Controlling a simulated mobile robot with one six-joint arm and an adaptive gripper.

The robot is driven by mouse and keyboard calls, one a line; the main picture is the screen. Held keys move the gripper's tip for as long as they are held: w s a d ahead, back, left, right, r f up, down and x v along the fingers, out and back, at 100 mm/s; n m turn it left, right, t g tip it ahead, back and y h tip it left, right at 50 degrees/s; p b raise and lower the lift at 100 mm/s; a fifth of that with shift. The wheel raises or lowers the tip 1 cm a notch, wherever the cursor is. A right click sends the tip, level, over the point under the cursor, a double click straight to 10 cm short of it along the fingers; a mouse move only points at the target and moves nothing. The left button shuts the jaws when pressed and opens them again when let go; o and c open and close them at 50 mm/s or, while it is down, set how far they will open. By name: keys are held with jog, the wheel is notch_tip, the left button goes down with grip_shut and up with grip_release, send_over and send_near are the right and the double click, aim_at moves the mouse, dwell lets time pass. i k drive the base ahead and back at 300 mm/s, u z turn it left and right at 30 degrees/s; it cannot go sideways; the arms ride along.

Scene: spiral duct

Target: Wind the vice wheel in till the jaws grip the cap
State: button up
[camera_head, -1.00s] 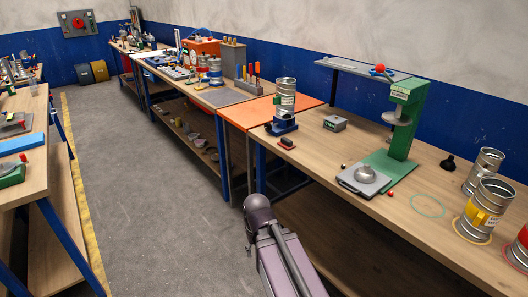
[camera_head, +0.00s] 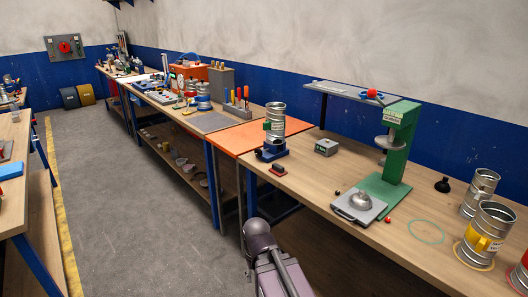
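A blue vice-like fixture (camera_head: 272,153) stands near the left end of the right-hand bench. A silver spiral-duct piece (camera_head: 276,115) with a green clip stands upright on or in it; I cannot tell whether jaws touch it. A silver domed piece (camera_head: 361,200), perhaps the cap, lies on a grey plate (camera_head: 345,212) in front of the green press (camera_head: 400,150). I cannot make out a vice wheel for certain at this size. Part of my purple-grey arm shows at the bottom centre, in front of the bench. My gripper is not in view.
A small grey box (camera_head: 326,147) and a red-and-black block (camera_head: 278,170) sit near the fixture. An orange-topped table (camera_head: 232,141) adjoins the bench. The grey floor aisle (camera_head: 140,220) is clear.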

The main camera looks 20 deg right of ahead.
aim_at(258, 153)
jog(key=z, duration=0.1)
jog(key=i, duration=1.4)
jog(key=u, duration=0.2)
